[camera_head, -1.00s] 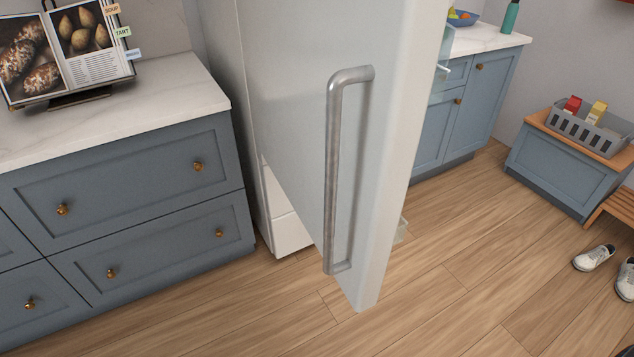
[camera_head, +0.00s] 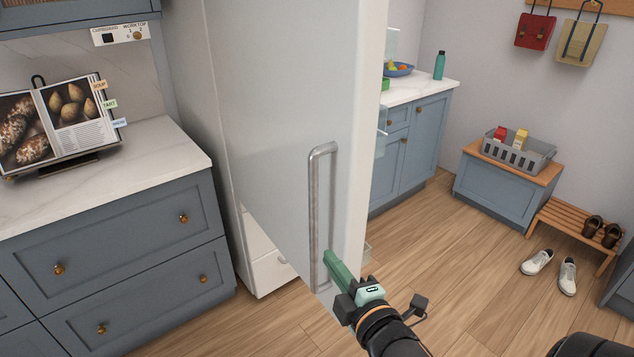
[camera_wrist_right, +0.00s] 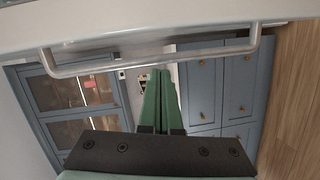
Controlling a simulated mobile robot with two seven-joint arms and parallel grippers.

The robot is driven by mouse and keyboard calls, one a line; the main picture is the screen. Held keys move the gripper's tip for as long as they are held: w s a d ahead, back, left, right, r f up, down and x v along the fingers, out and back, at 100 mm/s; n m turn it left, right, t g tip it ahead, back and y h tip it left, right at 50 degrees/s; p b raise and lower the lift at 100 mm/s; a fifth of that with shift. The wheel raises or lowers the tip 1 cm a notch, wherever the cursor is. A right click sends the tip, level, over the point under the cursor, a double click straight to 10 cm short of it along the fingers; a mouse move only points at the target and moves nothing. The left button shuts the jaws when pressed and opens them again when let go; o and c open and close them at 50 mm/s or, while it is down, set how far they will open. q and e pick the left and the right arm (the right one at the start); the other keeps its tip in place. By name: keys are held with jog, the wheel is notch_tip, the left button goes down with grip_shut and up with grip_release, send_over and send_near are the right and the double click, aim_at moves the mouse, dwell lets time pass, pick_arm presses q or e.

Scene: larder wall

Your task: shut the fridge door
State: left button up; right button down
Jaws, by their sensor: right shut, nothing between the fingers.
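The white fridge door (camera_head: 275,110) stands open and swung out toward me in the head view. Its long grey bar handle (camera_head: 316,215) runs upright near the door's free edge. My right gripper (camera_head: 332,260) is shut and empty, its green fingers by the lower part of the handle; whether they touch the door I cannot tell. In the right wrist view the shut green fingers (camera_wrist_right: 160,85) point toward the handle (camera_wrist_right: 150,58), which crosses the upper part of the picture with the door (camera_wrist_right: 120,15) above it. My left gripper is not in view.
A blue drawer cabinet (camera_head: 120,250) with a cookbook (camera_head: 60,125) on its worktop stands left of the fridge. A bench with a grey crate (camera_head: 520,152), a shoe rack (camera_head: 580,225) and white shoes (camera_head: 552,268) are at the right. Wooden floor between is clear.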

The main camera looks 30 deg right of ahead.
jog(key=n+t+h, duration=0.1)
send_near(324, 202)
notch_tip(324, 202, up, 2)
jog(key=s+a, duration=0.2)
pick_arm(q)
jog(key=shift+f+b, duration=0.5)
jog(key=shift+b, duration=0.35)
pick_arm(e)
jog(key=shift+n, duration=0.3)
jog(key=x, duration=0.9)
jog(key=shift+w+d, duration=0.1)
jog(key=shift+w, duration=0.25)
jog(key=shift+d, duration=0.15)
